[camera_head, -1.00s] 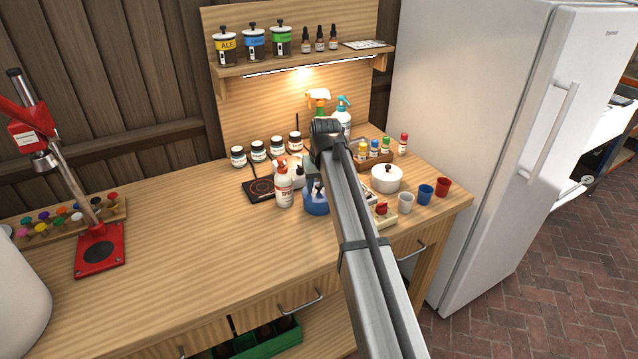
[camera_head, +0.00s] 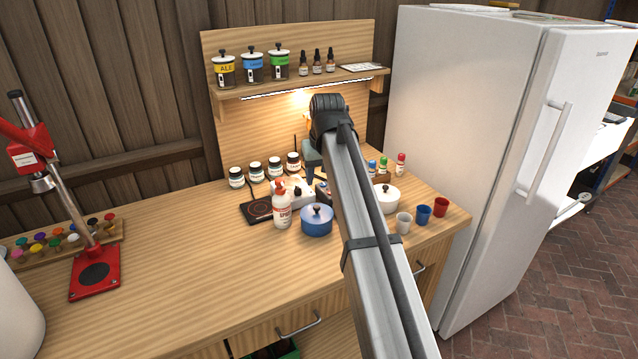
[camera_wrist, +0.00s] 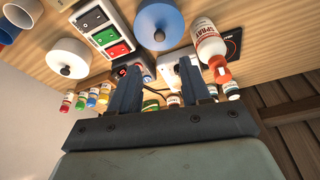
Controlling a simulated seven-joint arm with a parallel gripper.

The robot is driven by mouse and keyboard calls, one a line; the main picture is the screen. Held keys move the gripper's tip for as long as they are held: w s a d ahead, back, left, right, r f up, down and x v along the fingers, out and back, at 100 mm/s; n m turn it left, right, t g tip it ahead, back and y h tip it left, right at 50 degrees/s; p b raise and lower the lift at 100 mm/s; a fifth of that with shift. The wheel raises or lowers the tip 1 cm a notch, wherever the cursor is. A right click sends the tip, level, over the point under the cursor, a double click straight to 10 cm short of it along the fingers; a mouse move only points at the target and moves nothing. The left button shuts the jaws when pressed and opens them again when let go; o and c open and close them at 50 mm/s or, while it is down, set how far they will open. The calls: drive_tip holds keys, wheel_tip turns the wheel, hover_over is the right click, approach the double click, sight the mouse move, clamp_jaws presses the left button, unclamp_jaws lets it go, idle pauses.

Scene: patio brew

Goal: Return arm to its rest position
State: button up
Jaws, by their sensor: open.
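My gripper (camera_wrist: 165,90) shows in the wrist view with its two dark fingers apart and nothing between them. In the head view my arm reaches over the right part of the wooden bench (camera_head: 180,280). Its raised wrist joint hides part of the bench back, and the fingers cannot be made out there. Below and beyond the fingers in the wrist view are a blue lidded pot (camera_wrist: 160,22), a white spray bottle (camera_wrist: 208,42) and a white lidded pot (camera_wrist: 68,58). None of them touches the fingers.
A shelf (camera_head: 300,83) with canisters and dropper bottles overhangs the bench. Several jars (camera_head: 255,172) stand at the back. Cups (camera_head: 423,214) stand near the right edge, beside a white fridge (camera_head: 480,150). A red capper (camera_head: 95,272) stands at left. The bench's middle front is clear.

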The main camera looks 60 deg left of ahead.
drive_tip(key=shift+d+r, duration=0.1)
drive_tip(key=shift+r, duration=0.15)
idle(0.4)
